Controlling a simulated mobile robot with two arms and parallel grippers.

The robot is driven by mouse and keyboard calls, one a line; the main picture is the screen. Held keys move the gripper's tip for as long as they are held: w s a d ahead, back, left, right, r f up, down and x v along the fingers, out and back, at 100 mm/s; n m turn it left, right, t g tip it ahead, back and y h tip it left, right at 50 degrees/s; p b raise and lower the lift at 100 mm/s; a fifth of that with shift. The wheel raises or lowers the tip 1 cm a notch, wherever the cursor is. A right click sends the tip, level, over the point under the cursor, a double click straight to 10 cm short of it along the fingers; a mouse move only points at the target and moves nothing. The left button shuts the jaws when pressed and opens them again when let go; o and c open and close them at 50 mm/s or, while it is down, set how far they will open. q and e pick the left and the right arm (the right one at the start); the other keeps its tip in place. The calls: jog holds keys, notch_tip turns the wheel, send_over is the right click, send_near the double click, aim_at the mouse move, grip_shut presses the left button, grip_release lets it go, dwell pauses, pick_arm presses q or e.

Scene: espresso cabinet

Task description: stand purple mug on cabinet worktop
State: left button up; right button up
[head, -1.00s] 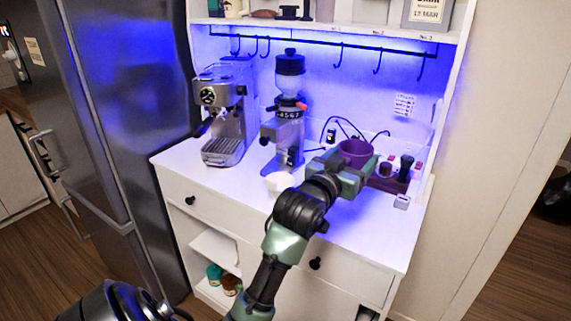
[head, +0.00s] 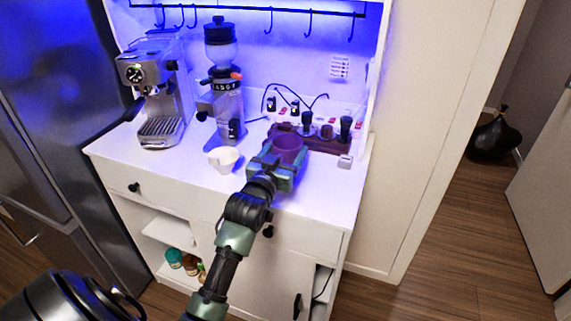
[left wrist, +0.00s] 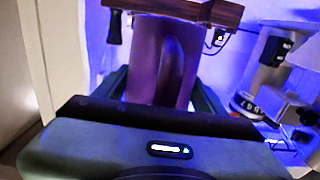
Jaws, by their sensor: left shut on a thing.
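The purple mug (head: 288,147) is between the jaws of my left gripper (head: 277,163), which is shut on it. In the head view it is over the right half of the white cabinet worktop (head: 318,192), in front of the dark wooden tamper stand. Whether its base touches the worktop is hidden by the gripper. In the left wrist view the mug (left wrist: 160,62) fills the space between the fingers, its handle facing the camera. My right gripper is not in view.
A white cup (head: 223,160) stands just left of the gripper. The grinder (head: 222,90) and espresso machine (head: 153,90) stand further left. The wooden stand (head: 318,143) with dark tools is close behind the mug. A small white box (head: 345,162) lies to the right. The front right worktop is clear.

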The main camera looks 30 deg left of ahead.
aim_at(286, 161)
pick_arm(q)
notch_tip(286, 161, down, 3)
jog(key=shift+f, duration=0.7)
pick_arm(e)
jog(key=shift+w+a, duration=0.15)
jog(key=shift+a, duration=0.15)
pick_arm(q)
jog(key=o, duration=1.7)
jog(key=shift+f, duration=0.2)
jog(key=shift+r, duration=0.1)
jog(key=b+v, duration=0.1)
jog(key=v, duration=1.1)
jog(key=shift+b, duration=0.35)
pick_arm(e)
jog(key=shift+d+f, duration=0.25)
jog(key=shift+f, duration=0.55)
